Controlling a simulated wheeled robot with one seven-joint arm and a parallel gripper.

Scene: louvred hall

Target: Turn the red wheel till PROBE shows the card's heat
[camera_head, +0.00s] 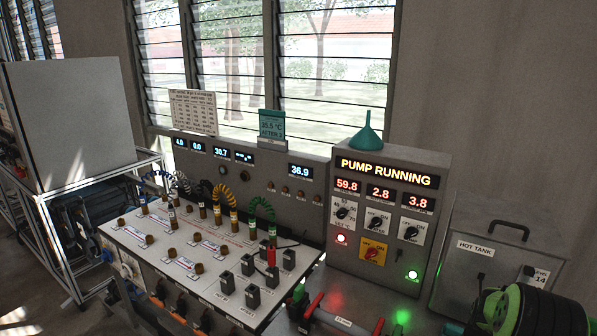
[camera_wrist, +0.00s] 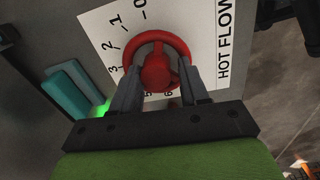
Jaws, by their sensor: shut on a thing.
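The red wheel (camera_wrist: 153,66) sits on a white dial plate (camera_wrist: 113,25) lettered HOT FLOW, with numbers around it, in the wrist view. My gripper (camera_wrist: 160,82) is shut on the wheel, one dark finger on each side. The fingers hide part of the wheel and the lower numbers. In the head view a teal card (camera_head: 272,124) stands on top of the panel and appears to read 35.5 °C. A panel display (camera_head: 300,171) shows 36.9. I cannot read its label, so I cannot tell whether it is PROBE.
A grey pump box (camera_head: 385,160) reads PUMP RUNNING, 59.8, 2.8 and 3.8, with a teal funnel (camera_head: 367,131) on top. A bench (camera_head: 135,226) carries plugs and looped cables. A grey hot tank (camera_head: 497,250) stands at the right.

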